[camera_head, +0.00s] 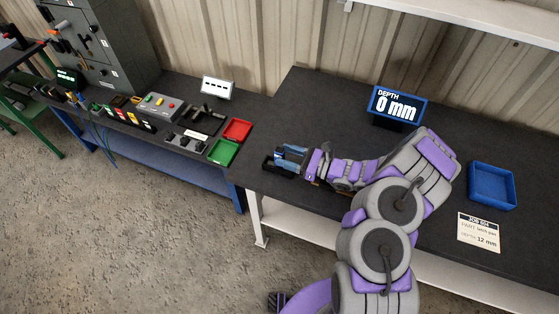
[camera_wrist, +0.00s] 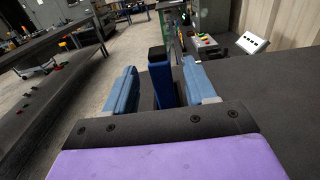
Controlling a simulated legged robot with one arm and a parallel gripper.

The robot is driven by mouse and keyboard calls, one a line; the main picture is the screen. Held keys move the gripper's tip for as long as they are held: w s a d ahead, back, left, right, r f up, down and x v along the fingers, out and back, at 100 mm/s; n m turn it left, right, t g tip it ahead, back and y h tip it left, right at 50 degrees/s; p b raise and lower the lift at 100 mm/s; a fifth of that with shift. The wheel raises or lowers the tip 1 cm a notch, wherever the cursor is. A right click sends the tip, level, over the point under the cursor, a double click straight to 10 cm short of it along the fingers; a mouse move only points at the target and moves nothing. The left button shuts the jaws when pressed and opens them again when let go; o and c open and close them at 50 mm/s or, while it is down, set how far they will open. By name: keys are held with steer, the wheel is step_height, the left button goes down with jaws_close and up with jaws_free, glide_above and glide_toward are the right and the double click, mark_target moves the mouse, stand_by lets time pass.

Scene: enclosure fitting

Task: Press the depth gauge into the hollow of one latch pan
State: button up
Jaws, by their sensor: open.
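My gripper (camera_head: 280,157) is low over the left end of the near dark table, its blue fingers apart. In the wrist view, the open fingers of my gripper (camera_wrist: 160,72) stand on either side of an upright dark blue block with a black top (camera_wrist: 160,77), which looks like the depth gauge. I cannot tell whether the fingers touch it. In the head view, a small black holder (camera_head: 269,163) shows at the fingertips and the gauge is not clear there. A blue display (camera_head: 397,107) reads "DEPTH 0 mm". I cannot clearly make out a latch pan.
A blue tray (camera_head: 491,186) that looks empty and a job card (camera_head: 478,232) reading latch pan, 12 mm lie right of my arm. The left bench holds red (camera_head: 237,130) and green (camera_head: 223,152) trays and a button box (camera_head: 157,107). Table space behind my gripper is clear.

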steer(key=b+x, duration=0.1)
steer(key=x, duration=0.4)
steer(key=shift+w+r, duration=0.1)
steer(key=shift+c, duration=0.3)
steer(key=shift+d, duration=0.1)
jaws_close()
